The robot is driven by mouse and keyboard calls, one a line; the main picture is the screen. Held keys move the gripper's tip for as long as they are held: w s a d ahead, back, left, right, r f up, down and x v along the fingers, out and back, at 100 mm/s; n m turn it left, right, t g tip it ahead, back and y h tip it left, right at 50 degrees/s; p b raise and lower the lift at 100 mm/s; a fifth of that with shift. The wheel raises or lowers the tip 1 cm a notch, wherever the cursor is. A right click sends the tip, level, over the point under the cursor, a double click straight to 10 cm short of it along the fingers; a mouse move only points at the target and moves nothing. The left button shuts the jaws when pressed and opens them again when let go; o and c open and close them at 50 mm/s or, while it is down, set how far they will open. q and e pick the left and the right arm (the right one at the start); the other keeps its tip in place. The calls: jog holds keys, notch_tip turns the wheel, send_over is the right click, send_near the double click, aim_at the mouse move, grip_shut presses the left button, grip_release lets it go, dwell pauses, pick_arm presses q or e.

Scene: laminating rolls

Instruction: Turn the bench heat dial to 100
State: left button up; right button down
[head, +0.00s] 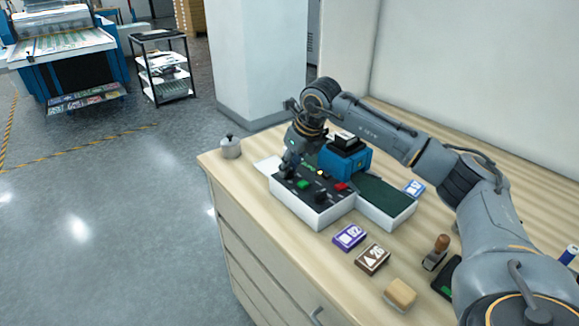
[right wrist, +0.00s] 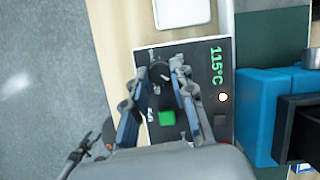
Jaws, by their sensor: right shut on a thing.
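The bench heat unit is a white box (head: 301,213) with a black top panel on the wooden bench. Its panel (right wrist: 219,125) also shows in the right wrist view, where a green display (right wrist: 216,65) reads 115°C. The dark round heat dial (right wrist: 160,71) is on the panel, with a light mark on it. My right gripper (right wrist: 167,78) points down at the panel and is shut on the dial, one finger on each side. In the head view my right gripper (head: 288,168) hides the dial. My left gripper is not in view.
The panel has a green button (head: 304,184), a red button (head: 341,187) and a lit yellow lamp (right wrist: 223,97). A blue machine (head: 346,163) stands close behind. A metal weight (head: 230,147) is at the bench's left corner. Boxes and a stamp (head: 437,251) lie in front.

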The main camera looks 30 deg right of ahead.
jog(key=shift+d+n, duration=0.1)
jog(key=shift+n, duration=0.5)
jog(key=shift+y, duration=0.3)
jog(key=c, duration=1.1)
grip_release()
jog(key=shift+r, duration=0.25)
jog(key=v, duration=1.1)
jog(key=shift+s+r, duration=0.1)
jog(key=shift+r, duration=0.15)
